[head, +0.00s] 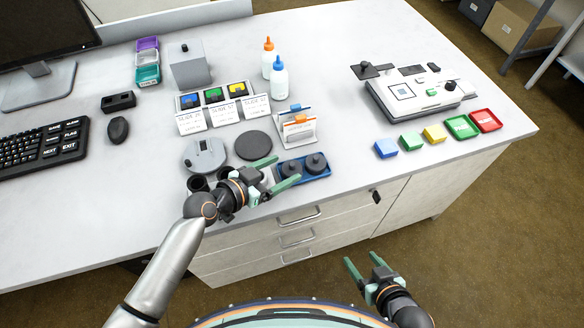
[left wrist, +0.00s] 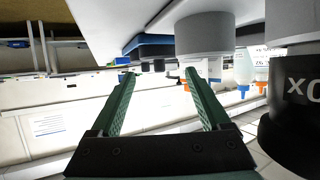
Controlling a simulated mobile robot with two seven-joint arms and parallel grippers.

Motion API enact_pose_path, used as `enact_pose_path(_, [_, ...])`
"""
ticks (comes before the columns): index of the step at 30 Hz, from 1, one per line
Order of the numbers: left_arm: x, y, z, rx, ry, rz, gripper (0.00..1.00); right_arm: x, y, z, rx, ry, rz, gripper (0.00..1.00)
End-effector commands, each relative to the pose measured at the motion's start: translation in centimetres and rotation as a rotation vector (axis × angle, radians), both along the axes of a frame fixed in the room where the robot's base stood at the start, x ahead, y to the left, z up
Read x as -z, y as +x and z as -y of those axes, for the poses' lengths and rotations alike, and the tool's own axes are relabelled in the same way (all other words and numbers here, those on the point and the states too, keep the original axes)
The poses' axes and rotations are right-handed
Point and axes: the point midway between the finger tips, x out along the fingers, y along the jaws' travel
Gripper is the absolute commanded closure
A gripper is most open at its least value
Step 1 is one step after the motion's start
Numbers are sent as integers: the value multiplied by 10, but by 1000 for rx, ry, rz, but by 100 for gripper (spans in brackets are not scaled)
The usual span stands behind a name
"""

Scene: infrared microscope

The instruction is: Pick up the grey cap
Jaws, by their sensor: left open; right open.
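A short grey cylinder, which looks like the grey cap (left wrist: 205,33), stands on the bench in the left wrist view, close to one finger of my left gripper (head: 276,172). That view is turned over, so the bench top is above. My left gripper (left wrist: 160,75) is open with nothing between its fingers. In the head view its fingers are low over the front of the bench, pointing right towards the blue tray (head: 305,179), and they largely hide the grey cylinder. I cannot tell whether a finger touches it. My right gripper (head: 364,261) is open and empty, in front of the drawers.
Two dark knobs (head: 316,163) stand on the blue tray. A dark disc (head: 253,145) and a grey round device (head: 204,155) lie behind my left gripper. A black lettered cylinder (left wrist: 295,100) is close in the left wrist view.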

Motion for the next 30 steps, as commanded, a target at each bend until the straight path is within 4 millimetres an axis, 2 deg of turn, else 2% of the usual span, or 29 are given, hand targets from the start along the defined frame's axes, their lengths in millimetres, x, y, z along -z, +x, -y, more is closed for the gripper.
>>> enact_pose_path(3, [7,13,14,1,-3,-1,20,2,0,0,0,0,0,32])
enact_pose_path(7, [13,23,24,1,-2,0,20,3,0,0,1,-1,0,32])
enact_pose_path(17, [16,27,28,0,0,0,20,3,0,1,1,-1,0,32])
enact_pose_path(30, [17,27,28,1,0,-2,67,3,0,1,1,-2,0,32])
